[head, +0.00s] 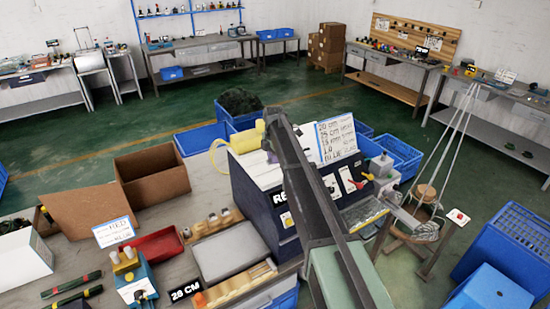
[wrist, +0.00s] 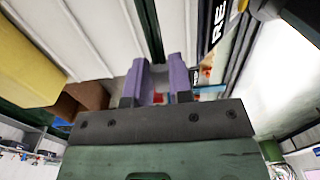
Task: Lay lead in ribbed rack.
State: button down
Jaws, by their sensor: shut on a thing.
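My gripper (head: 269,152) is over the pale ribbed top (head: 258,170) of the dark blue machine, beside a yellow part. In the wrist view its two purple fingers (wrist: 160,70) are shut on a dark green lead (wrist: 150,25), which runs up the picture from between them. White ribbed panels (wrist: 90,25) lie behind the lead and look like the ribbed rack. I cannot tell whether the lead touches them. In the head view the held lead is hidden by my arm. Two more dark green leads (head: 72,291) lie at the table's front left.
The yellow part (head: 247,138) stands close to the left of my gripper; it also shows in the wrist view (wrist: 25,60). A cardboard box (head: 152,178), red tray (head: 158,246) and grey pad (head: 230,252) are on the table. A sign board (head: 337,138) stands at the machine's back right.

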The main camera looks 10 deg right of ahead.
aim_at(275, 176)
notch_tip(275, 176, down, 7)
jog(key=b, duration=0.6)
jog(key=shift+r, duration=0.2)
jog(key=shift+r, duration=0.1)
jog(key=c, duration=0.9)
grip_release()
jog(key=shift+c, duration=0.2)
